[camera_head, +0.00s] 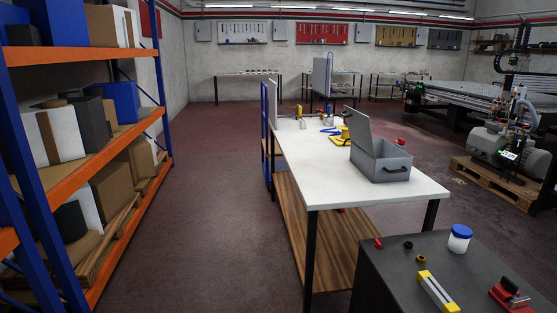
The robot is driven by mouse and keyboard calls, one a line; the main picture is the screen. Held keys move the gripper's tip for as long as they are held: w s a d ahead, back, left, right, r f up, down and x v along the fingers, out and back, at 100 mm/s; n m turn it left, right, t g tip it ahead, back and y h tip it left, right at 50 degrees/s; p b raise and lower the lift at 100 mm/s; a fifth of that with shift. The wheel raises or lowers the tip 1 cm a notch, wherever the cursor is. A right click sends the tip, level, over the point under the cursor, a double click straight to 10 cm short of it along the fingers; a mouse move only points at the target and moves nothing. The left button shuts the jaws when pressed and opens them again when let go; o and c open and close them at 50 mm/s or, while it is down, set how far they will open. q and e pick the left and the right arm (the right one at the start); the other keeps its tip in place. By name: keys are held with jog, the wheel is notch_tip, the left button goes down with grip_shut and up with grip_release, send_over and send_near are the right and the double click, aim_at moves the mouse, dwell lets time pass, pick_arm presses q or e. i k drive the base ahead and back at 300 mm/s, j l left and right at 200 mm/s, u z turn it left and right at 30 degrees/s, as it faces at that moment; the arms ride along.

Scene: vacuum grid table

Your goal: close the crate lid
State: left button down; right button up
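A grey crate (388,166) stands on the white table (310,184), near its right edge. Its lid (356,126) is raised and stands up, tilted, along the crate's left and back side. The front wall carries a dark handle. Neither of my grippers shows in the head view.
A dark cabinet (388,280) in the right foreground bears a blue-capped jar (459,239) and small parts. An orange and blue shelf rack (92,160) lines the left. A machine (500,140) on a pallet stands right. The floor (215,220) between rack and table is clear.

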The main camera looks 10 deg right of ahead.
aim_at(359, 124)
jog(key=i+j+z, duration=0.15)
jog(key=z, duration=0.2)
jog(key=i+j+z, duration=0.55)
jog(key=z, duration=0.15)
jog(key=i+j+z, duration=0.1)
jog(key=z, duration=0.3)
jog(key=i+j+z, duration=0.1)
jog(key=z, duration=0.3)
